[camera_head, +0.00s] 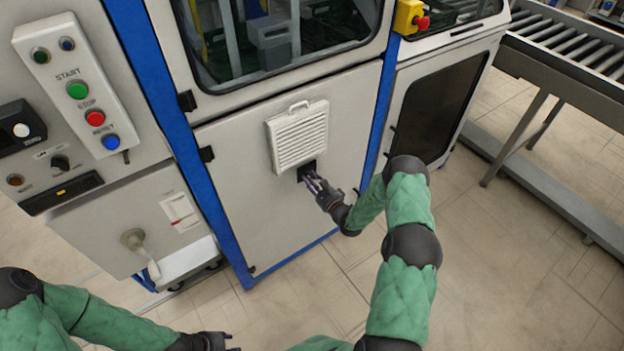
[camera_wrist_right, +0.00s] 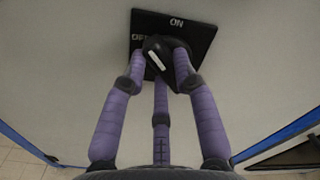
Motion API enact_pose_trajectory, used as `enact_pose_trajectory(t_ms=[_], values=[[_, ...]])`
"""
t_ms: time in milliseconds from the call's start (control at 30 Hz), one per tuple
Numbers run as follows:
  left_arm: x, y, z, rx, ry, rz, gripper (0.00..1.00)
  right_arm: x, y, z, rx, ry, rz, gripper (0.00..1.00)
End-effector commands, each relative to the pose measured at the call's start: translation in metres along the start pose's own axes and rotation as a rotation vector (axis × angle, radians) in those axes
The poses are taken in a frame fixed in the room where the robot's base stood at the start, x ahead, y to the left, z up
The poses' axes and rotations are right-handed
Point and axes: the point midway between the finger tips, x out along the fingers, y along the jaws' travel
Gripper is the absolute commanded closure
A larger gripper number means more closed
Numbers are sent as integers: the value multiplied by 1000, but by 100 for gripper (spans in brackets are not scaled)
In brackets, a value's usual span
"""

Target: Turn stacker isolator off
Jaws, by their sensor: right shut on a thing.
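The stacker isolator is a black square plate (camera_wrist_right: 200,28) on the white door panel, with ON at its top and a partly hidden OFF at its left. Its black rotary knob (camera_wrist_right: 156,44) has a white mark that leans to the upper left. In the head view the isolator (camera_head: 306,171) sits just below a white vent. My right gripper (camera_head: 319,184) reaches it from the lower right; its purple fingers (camera_wrist_right: 160,65) are closed around the knob. My left gripper (camera_head: 222,343) shows only partly at the bottom edge, away from the panel, and its fingers are hard to read.
A louvred vent (camera_head: 299,137) juts out above the isolator. A control box (camera_head: 82,80) with start, stop and reset buttons is at the left, above a lever handle (camera_head: 136,243). A roller conveyor (camera_head: 570,50) stands at the right. The floor before the panel is clear.

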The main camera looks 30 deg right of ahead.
Motion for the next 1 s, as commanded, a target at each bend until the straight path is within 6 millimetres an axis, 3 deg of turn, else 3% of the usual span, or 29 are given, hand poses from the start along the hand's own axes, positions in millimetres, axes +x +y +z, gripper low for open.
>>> enact_pose_trajectory(t_ms=[600, 1000], values=[[-3, 1, 0, 0, 0, 0, 60, 0, 4, -4, -561, -1, 2, 100], [-3, 1, 0, 0, 0, 0, 60, 0, 4, -5, -770, -2, 2, 100]])
